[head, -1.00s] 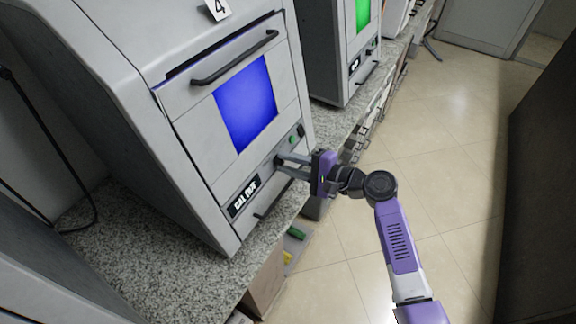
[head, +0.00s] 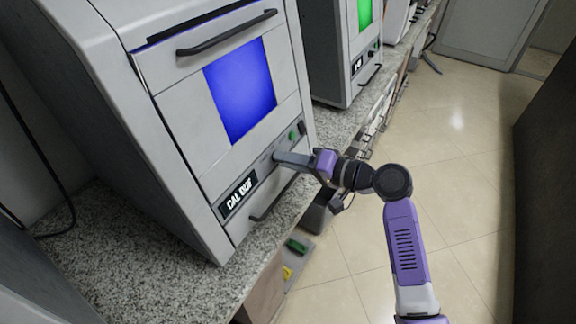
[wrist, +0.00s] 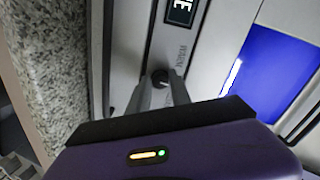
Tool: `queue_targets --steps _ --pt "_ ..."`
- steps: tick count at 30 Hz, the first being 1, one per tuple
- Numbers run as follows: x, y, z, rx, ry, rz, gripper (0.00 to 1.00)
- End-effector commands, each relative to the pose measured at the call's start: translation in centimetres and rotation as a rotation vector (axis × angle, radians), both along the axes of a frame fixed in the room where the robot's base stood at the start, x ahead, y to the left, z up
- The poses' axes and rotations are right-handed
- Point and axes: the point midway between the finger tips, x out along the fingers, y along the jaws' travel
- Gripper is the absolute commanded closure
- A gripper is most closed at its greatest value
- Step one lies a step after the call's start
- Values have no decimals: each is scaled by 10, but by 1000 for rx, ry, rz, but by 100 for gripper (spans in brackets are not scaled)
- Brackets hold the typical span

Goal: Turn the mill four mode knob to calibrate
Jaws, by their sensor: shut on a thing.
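The mill (head: 170,135) is a grey cabinet with a lit blue screen (head: 240,88); its number tag is out of the head view now, and the earlier head frame shows a 4. A black label (head: 238,195) on its lower front reads something like "CAL DUE". My gripper (head: 277,157) reaches the lower front panel right of that label. In the wrist view, the dark round mode knob (wrist: 160,77) sits between the fingertips, and my gripper is shut on it. Small lettering beside the knob is too small to read surely. The knob's pointer direction cannot be told.
A black handle (head: 228,34) crosses the front above the screen, and a lower handle (head: 272,203) is below the panel. A green button (head: 292,135) is right of the knob. Another mill (head: 335,55) with a green screen stands beyond. Floor (head: 440,190) at right is clear.

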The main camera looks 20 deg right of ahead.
Motion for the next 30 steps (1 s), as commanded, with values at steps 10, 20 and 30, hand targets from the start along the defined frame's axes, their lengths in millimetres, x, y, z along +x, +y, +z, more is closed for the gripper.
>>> queue_targets --steps 10,20,30 --pt "-1 -1 -2 -61 -40 16 100" --pt "-1 -1 -2 -62 -41 17 100" --pt "0 0 -1 -62 -42 17 54"
